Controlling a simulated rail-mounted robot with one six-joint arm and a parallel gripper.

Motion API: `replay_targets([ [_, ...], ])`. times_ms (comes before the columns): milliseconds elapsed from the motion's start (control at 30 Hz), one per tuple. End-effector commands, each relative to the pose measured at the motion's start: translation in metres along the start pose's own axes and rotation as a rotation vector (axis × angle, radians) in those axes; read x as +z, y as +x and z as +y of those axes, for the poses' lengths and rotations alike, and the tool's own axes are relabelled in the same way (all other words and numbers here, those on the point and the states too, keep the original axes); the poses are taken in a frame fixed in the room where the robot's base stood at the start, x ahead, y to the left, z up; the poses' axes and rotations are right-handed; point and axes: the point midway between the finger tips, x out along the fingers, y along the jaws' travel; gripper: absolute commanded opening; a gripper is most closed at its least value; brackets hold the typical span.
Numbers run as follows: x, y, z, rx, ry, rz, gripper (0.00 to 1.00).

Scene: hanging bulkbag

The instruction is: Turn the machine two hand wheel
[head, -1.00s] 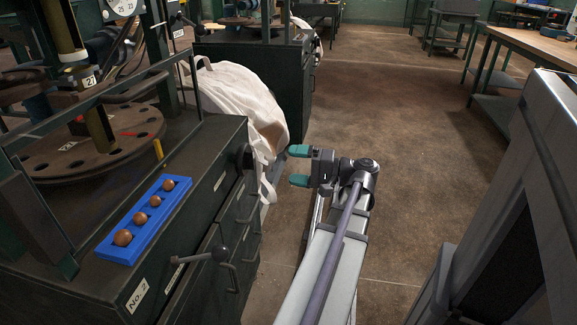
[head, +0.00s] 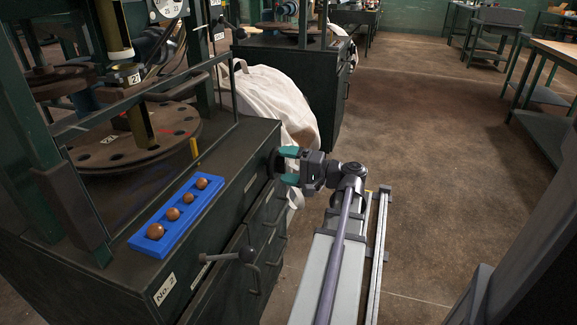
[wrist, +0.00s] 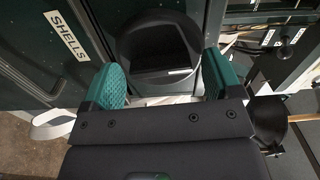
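The machine marked No. 2 (head: 165,290) stands at left in the head view, a dark green cabinet. A dark round hand wheel (head: 274,163) sits on its side near the top edge. My gripper (head: 289,166) has its teal fingers pointed at this wheel, one above and one below it in the head view. In the wrist view the black wheel (wrist: 157,45) shows between the two spread fingers (wrist: 160,82). The fingers are apart; I cannot tell whether they touch the rim.
A blue tray (head: 140,240) with several brown balls lies on the cabinet top. A ball-ended lever (head: 228,256) sticks out below it. A white bulk bag (head: 268,95) hangs just behind the wheel. The floor (head: 440,150) at right is open.

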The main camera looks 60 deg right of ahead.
Motion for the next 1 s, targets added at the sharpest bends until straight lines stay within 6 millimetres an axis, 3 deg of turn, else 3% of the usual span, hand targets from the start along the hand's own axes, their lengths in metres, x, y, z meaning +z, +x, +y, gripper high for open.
replay_targets([
  [467, 0.0, -0.0004, 0.0, 0.0, 0.0, 0.0, 0.4],
  [833, 0.0, -0.0005, 0.0, 0.0, 0.073, 0.0, 0.4],
  [867, 0.0, -0.0005, 0.0, 0.0, 0.073, 0.0, 0.66],
  [1000, 0.0, -0.0004, 0.0, 0.0, 0.072, 0.0, 0.79],
])
